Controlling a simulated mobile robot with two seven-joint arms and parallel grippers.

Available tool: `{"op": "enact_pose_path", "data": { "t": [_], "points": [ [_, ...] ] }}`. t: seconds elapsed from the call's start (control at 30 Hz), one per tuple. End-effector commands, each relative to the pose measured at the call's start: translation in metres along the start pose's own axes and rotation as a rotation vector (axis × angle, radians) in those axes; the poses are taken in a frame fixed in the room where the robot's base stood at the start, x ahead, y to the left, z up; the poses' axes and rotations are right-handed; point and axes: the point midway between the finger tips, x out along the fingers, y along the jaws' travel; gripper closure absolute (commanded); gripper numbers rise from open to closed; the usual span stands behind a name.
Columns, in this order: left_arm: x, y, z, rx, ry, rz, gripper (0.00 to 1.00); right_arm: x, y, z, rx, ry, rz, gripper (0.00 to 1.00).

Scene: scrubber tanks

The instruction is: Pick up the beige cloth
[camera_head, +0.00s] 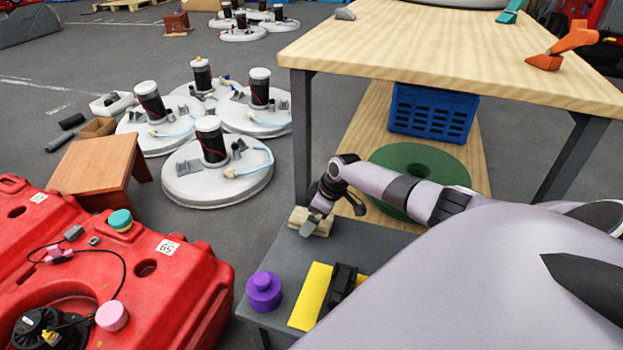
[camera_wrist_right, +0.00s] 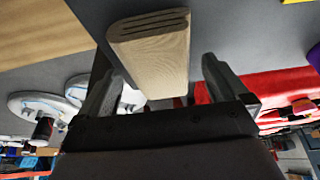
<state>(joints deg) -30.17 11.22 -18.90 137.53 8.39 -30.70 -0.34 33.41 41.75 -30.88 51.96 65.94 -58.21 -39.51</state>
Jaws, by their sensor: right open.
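The beige cloth (camera_head: 297,217) is a folded block with stacked layers, on the grey table (camera_head: 262,237) at its far edge. It also shows large in the right wrist view (camera_wrist_right: 158,62), running between my open fingers. My right gripper (camera_head: 333,209) is open over the cloth and partly covers it in the head view. In the wrist view the two fingertips (camera_wrist_right: 160,80) are on either side of the cloth; I cannot tell whether they touch it. My left gripper is not in view.
A purple knobbed object (camera_head: 263,291) and a yellow item (camera_head: 312,296) with a black part lie on the grey table nearby. A red tank (camera_head: 190,270) stands left. A wooden workbench (camera_head: 430,45) stands behind, with a green disc (camera_head: 445,165) and blue crate (camera_head: 430,112) on its lower shelf.

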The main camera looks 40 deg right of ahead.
Motion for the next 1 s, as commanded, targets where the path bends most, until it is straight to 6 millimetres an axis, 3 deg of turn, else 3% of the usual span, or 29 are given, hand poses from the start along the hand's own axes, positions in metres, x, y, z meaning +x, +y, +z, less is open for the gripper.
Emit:
{"op": "enact_pose_path", "data": {
  "t": [0.2, 0.37, 0.77, 1.0],
  "points": [
    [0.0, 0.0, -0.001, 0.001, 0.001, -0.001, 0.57, 0.0, 0.0, -0.001, -0.001, 0.0, 0.0, 0.03],
    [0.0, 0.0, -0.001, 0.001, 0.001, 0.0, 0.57, 0.0, 0.0, -0.001, -0.001, 0.0, 0.0, 0.55],
    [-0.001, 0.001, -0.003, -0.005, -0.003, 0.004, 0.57, -0.005, 0.0, -0.002, 0.0, 0.001, 0.001, 0.56],
    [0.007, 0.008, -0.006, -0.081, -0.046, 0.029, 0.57, -0.035, 0.001, -0.014, -0.002, 0.001, 0.002, 0.56]
  ]
}}
